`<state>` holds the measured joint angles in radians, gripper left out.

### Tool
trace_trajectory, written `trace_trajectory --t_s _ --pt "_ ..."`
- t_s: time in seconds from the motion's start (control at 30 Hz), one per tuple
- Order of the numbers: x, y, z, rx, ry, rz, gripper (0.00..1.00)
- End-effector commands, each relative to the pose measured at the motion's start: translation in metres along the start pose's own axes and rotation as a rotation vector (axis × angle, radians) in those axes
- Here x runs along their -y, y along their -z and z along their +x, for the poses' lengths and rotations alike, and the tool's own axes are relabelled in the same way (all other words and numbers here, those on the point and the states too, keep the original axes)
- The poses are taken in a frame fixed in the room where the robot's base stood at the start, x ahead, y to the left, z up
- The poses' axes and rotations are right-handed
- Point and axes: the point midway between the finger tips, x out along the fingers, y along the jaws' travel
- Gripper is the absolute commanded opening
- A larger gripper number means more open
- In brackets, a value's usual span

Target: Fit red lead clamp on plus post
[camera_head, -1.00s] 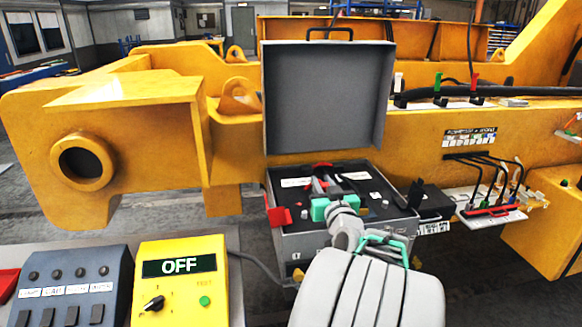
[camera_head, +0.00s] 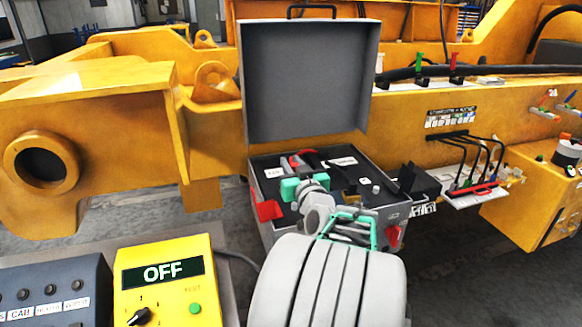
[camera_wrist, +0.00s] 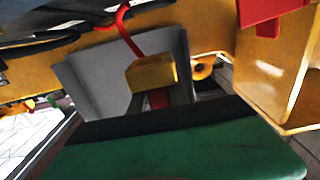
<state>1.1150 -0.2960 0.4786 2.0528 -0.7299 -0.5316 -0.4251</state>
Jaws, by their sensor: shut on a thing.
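My gripper (camera_head: 305,189), with teal fingers, is over the open grey battery case (camera_head: 283,232), toward its left half. It is shut on the red lead clamp, a brass-yellow block (camera_wrist: 152,74) with a red lead rising from its top in the wrist view. A green finger pad (camera_wrist: 180,150) fills the bottom of that view. In the head view, red of the lead (camera_head: 312,157) shows just behind the fingers. White labels lie on the dark top inside the case. I cannot tell which post is plus; my gripper hides part of the top.
The case's grey lid (camera_head: 308,85) stands open behind. A red flap (camera_head: 268,210) is at the case's left edge. A yellow tester (camera_head: 165,280) reading OFF stands front left. Yellow castings (camera_head: 85,120) are behind, and a terminal board (camera_head: 470,193) is to the right.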

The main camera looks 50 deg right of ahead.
Motion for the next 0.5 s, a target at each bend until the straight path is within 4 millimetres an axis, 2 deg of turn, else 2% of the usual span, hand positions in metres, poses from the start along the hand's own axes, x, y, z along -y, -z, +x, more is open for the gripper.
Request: trace_trajectory --t_s 0.03,0.1,0.5 --pt "0.0 -0.012 0.0 0.001 0.0 0.0 0.0" --pt "0.0 -0.019 0.0 0.0 0.0 0.0 0.0" --pt "0.0 -0.053 0.0 0.0 0.0 0.001 0.0"
